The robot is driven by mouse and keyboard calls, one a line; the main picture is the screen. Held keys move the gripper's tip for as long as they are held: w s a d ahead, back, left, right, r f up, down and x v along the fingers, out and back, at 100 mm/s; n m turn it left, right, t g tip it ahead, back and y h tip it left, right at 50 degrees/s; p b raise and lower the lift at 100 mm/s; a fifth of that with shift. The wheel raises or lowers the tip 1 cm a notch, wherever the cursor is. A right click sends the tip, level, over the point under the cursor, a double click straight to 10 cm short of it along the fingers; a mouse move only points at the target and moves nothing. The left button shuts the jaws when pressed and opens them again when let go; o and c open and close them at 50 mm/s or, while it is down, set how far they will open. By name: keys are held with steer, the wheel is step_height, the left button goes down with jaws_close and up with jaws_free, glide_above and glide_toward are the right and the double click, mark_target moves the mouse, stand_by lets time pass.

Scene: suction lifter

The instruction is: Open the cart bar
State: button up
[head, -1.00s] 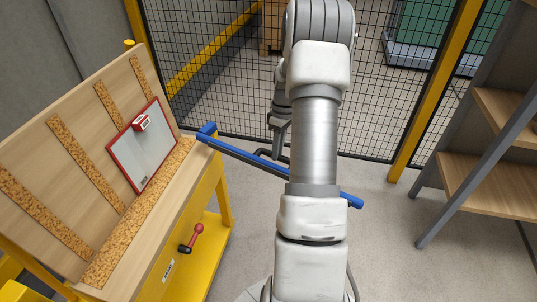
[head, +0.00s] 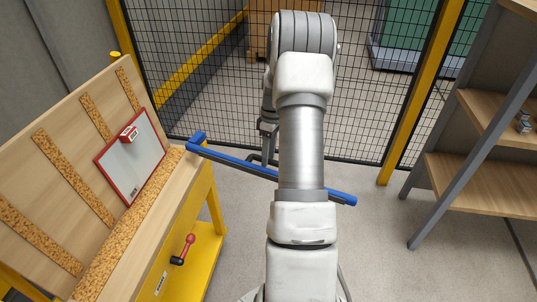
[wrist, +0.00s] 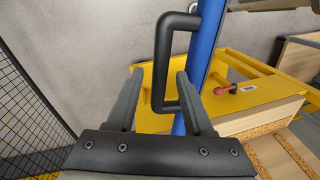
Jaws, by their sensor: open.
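The blue cart bar (head: 235,163) sticks out to the right from the yellow cart (head: 208,243), behind my arm. In the wrist view the bar (wrist: 207,35) runs upright, with a black D-shaped handle (wrist: 162,55) on its left side. My gripper (wrist: 160,77) is open, and the handle's long grip shows between its two fingers. No finger is clearly touching the handle. In the head view my arm hides most of the gripper and the handle.
The cart carries a tilted wooden board with a red-framed white panel (head: 145,160). A red-knobbed lever (head: 189,241) sits on the cart's side. A black mesh fence (head: 205,70) stands behind, and a wooden-shelved rack (head: 470,185) stands at right.

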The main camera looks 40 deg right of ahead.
steer(key=w+d+r+p, duration=0.1)
steer(key=d+r+p, duration=0.2)
steer(key=r, duration=1.4)
steer(key=shift+w, duration=0.15)
steer(key=shift+r, duration=0.1)
